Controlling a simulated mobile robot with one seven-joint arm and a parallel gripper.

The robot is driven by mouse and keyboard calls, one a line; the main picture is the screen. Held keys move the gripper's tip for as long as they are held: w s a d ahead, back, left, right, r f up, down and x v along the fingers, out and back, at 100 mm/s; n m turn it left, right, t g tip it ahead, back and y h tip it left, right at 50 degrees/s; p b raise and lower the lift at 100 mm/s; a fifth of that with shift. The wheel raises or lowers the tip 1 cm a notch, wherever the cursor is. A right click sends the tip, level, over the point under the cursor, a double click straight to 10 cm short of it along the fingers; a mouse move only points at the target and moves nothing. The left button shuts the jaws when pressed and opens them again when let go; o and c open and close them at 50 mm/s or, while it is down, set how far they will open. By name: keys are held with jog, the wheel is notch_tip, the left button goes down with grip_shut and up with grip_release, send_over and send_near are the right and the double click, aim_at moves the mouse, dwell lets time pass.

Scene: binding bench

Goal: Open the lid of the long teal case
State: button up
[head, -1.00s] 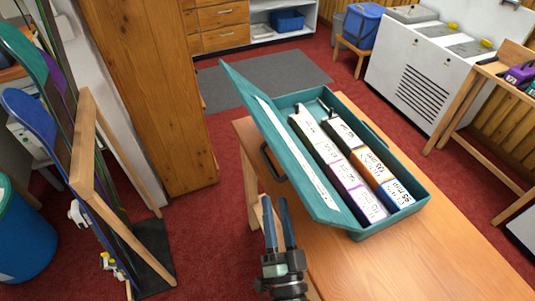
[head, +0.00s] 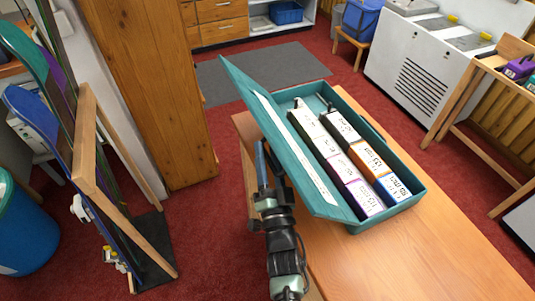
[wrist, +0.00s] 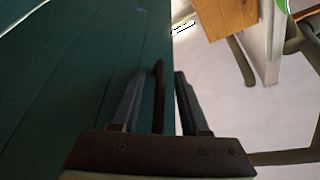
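The long teal case (head: 408,200) lies on the wooden bench. Its lid (head: 300,180) stands open, tilted outward to the left, with its inner face and a white strip showing. My gripper (head: 264,160) is at the lid's outer left side, where the dark handle is mostly hidden in the head view. In the wrist view my gripper (wrist: 158,95) has its two fingers apart. A dark bar (wrist: 158,85), seemingly the handle, shows between them with gaps on both sides. The teal lid surface (wrist: 70,80) fills the left of that view.
Labelled long boxes (head: 345,165) lie in two rows inside the case. The wooden bench top (head: 420,250) is clear to the right and front. A snowboard rack (head: 90,180) and a tall wooden cabinet (head: 165,100) stand to the left, with red floor between.

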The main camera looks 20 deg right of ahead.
grip_shut()
dwell(1.3)
